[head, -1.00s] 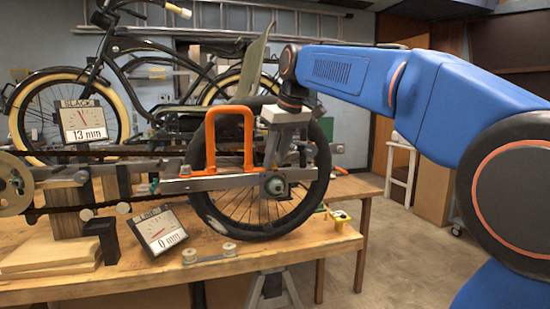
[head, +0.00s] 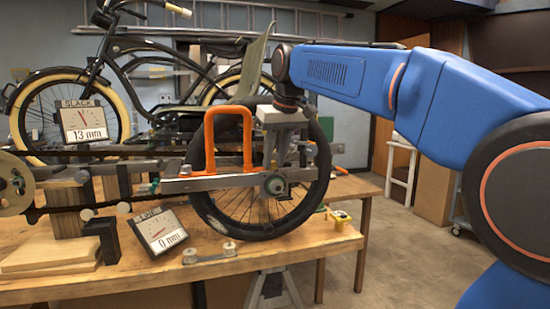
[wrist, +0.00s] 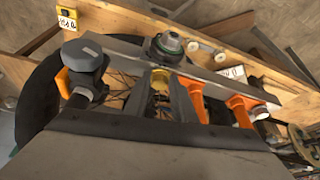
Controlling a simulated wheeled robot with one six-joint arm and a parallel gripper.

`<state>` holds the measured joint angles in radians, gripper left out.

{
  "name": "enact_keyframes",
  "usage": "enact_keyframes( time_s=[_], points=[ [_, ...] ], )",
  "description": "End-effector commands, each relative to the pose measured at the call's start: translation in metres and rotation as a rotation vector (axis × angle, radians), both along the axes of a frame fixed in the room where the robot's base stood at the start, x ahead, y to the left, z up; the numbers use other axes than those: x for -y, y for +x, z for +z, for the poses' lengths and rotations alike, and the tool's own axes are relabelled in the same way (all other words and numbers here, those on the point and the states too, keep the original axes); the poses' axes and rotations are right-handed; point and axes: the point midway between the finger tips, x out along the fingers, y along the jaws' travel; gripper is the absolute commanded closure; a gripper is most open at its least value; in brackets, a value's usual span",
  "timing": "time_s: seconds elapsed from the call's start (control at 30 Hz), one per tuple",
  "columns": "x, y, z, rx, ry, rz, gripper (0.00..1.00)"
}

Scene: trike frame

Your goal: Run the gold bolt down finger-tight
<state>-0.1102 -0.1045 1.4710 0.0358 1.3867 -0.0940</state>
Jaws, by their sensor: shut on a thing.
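The gold bolt (wrist: 159,78) shows in the wrist view as a small yellow piece between the two grey fingers. My gripper (wrist: 161,98) is shut on it, and the fingers hide part of it. In the head view my gripper (head: 272,158) points down beside the wheel (head: 209,205), above the grey frame bar (head: 215,182). I cannot make out the bolt in that view. A large axle nut with a green ring (head: 274,185) sits on the bar below the fingers; it also shows in the wrist view (wrist: 167,45).
An orange U-shaped handle (head: 210,128) stands on the bar just left of my gripper. A chain gauge reads 13 mm (head: 84,122), and a lower gauge reads 0 mm (head: 160,230). A yellow block (head: 340,219) sits at the bench's right edge.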

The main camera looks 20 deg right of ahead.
Motion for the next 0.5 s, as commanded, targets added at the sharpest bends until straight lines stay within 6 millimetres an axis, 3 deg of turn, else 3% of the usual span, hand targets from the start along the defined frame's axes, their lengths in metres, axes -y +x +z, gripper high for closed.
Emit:
enact_keyframes(
  time_s=[0.03, 0.07, 0.13, 0.5],
  points=[
    [-0.0013, 0.0024, -0.0025, -0.001, 0.0, -0.023, 0.89],
    [-0.0007, 0.0027, -0.0025, -0.001, 0.0, -0.022, 0.69],
    [-0.0009, 0.0028, -0.0024, 0.0, 0.002, -0.02, 0.55],
    [-0.0016, 0.0024, -0.0027, -0.002, 0.001, -0.018, 0.55]
  ],
)
